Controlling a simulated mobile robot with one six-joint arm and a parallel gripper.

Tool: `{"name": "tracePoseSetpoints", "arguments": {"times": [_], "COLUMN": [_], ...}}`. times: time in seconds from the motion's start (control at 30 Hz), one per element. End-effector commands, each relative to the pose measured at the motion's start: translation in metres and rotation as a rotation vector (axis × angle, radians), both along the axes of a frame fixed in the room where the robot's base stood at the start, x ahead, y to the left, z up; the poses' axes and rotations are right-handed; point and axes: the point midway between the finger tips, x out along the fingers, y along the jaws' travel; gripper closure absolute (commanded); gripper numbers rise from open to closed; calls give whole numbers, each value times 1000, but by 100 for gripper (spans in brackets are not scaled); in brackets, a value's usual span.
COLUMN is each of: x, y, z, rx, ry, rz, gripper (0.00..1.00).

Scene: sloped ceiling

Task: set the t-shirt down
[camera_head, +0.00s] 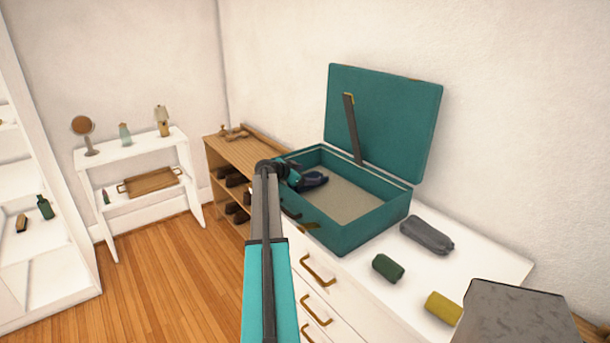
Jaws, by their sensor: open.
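A dark navy cloth bundle (314,181), which looks like the t-shirt, lies in the left part of an open teal suitcase (345,240). My gripper (301,181) is at the left inside of the suitcase, right beside the bundle. It is open, but its fingertips are small and dark against the cloth. I cannot tell whether they touch it. My arm hides part of the suitcase's left side.
The suitcase stands on a white dresser (490,262), its lid (385,120) raised at the back. A grey roll (427,236), a green roll (388,268) and a yellow roll (443,308) lie right of it. A wooden shoe rack (240,150) stands left. Most of the suitcase floor is bare.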

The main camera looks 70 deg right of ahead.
Motion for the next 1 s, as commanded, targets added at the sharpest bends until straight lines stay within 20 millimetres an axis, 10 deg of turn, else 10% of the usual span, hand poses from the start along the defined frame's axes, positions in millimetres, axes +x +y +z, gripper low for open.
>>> {"name": "tracePoseSetpoints", "arguments": {"times": [0.4,1.0], "x": [-1,26], "y": [5,74], "z": [2,42], "rx": [12,3], "ry": [4,2], "rz": [-1,1], "gripper": [22,22]}}
